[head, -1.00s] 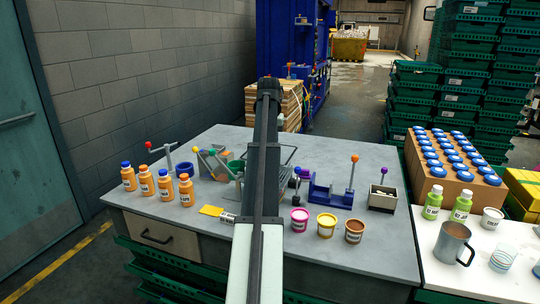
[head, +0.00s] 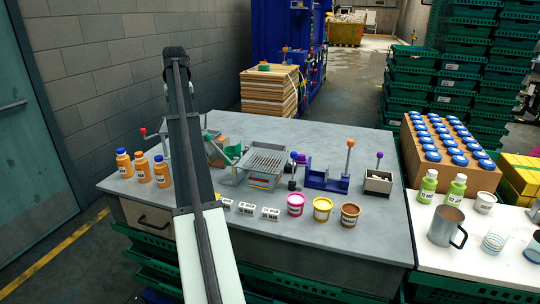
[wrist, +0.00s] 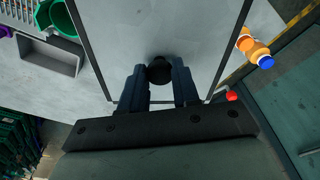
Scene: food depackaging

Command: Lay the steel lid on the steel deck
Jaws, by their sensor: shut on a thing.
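The steel lid (wrist: 160,30) is a large flat grey panel with dark edges, filling the upper middle of the wrist view. My gripper (wrist: 160,78) is shut on the lid's round black knob. The steel deck (head: 265,163) is a slotted grey tray-like piece on the table, right of my arm in the head view. Part of its slotted top also shows in the wrist view (wrist: 18,8), at the upper left, apart from the lid. In the head view my arm hides my gripper and most or all of the lid. The lid's height above the table is hard to tell.
Orange bottles (head: 142,168) and a red-knobbed lever (head: 143,131) stand at the left. A green cup (head: 232,153) is beside the deck. White labelled blocks (head: 247,209) and tubs (head: 296,204) line the front. A blue fixture (head: 326,178) is right of the deck.

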